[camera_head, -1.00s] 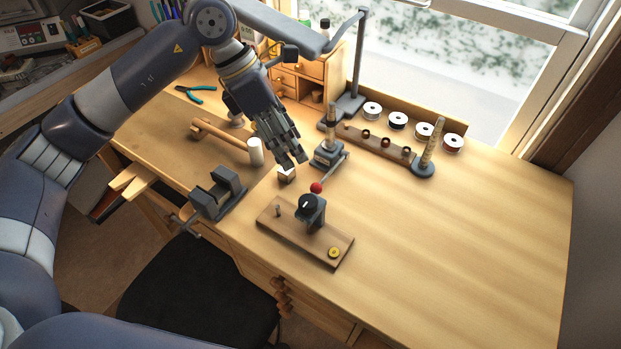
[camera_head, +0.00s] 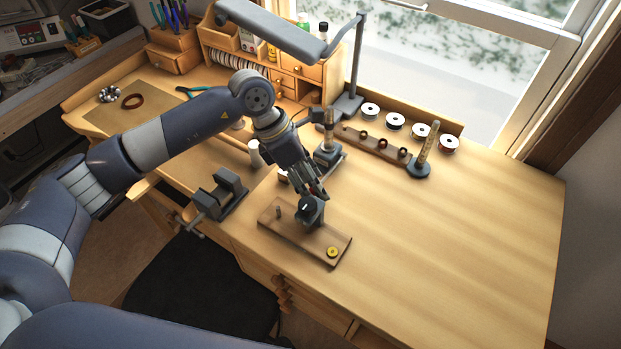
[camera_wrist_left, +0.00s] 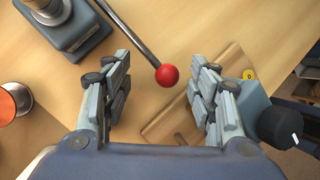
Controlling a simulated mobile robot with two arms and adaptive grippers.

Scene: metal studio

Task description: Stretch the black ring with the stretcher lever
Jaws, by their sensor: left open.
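The stretcher (camera_head: 327,156) has a grey base and an upright post and stands near the middle of the bench in the head view. In the left wrist view its lever (camera_wrist_left: 135,32) runs from the upper left to a red ball knob (camera_wrist_left: 168,75). My left gripper (camera_head: 320,191) is open and points down at the knob's place. In the wrist view the knob shows between the two spread fingers (camera_wrist_left: 160,70), apart from both. In the head view the gripper hides the knob. I cannot make out which ring is the black one. My right gripper is not in view.
A wooden board (camera_head: 275,228) with a grey block, a black dial and a yellow button (camera_head: 333,252) lies close in front of the gripper. A vise (camera_head: 224,190) sits left at the edge. A ring rack (camera_head: 375,141) stands behind. The bench's right side is clear.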

